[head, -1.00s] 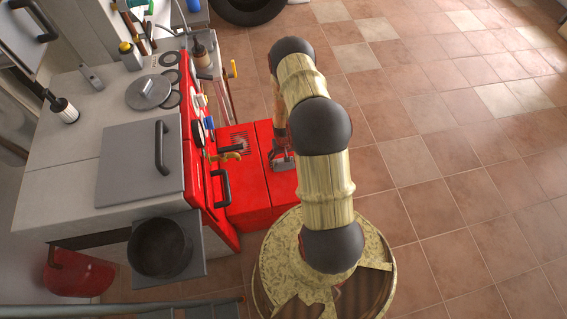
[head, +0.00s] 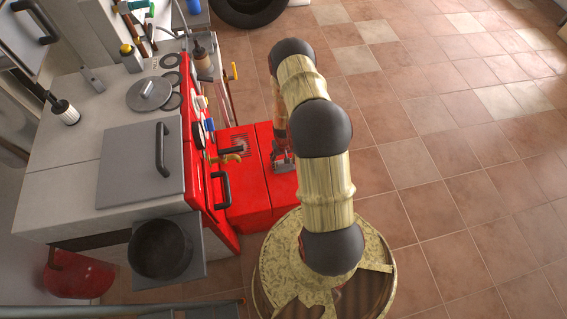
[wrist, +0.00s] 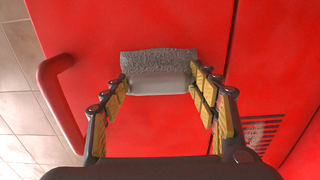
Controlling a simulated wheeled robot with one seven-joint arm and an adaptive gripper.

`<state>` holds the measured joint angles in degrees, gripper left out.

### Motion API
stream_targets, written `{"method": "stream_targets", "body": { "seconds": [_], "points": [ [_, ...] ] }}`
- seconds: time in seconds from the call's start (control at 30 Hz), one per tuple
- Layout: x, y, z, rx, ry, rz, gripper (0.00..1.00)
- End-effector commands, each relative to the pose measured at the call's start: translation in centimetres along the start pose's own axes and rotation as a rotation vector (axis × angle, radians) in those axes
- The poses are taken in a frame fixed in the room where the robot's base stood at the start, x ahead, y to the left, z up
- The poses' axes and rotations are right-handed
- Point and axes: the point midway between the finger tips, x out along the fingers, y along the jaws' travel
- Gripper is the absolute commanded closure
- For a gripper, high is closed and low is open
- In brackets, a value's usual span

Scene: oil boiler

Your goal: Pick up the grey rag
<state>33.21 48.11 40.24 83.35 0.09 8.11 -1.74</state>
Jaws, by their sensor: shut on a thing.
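The grey rag (wrist: 159,62) shows in the wrist view as a rough, dark grey folded strip with a smoother, lighter grey part below it. It lies across the tips of my gripper (wrist: 159,84), against a red panel. The fingers touch it at both ends, and my gripper is shut on it. In the head view my gripper (head: 283,163) is small and sits over the top of the red boiler casing (head: 245,182). The rag cannot be told apart from the fingers there. Whether the rag touches the panel is unclear.
A red handle (wrist: 58,95) stands left of the gripper in the wrist view. Tiled floor (head: 450,190) on the right is clear.

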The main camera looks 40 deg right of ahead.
Motion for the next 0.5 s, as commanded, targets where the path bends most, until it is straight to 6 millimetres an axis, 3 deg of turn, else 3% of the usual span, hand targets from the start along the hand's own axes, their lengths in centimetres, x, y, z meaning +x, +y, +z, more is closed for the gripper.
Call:
{"method": "stream_targets", "body": {
  "seconds": [0.07,0.23,0.5],
  "points": [
    [-0.4,0.0,0.6,0.000,-0.009,0.000,0.87],
    [-3.1,0.0,0.3,0.000,-0.005,0.000,0.87],
    [-9.0,0.0,5.1,0.000,-0.004,0.000,0.87]
  ]
}}
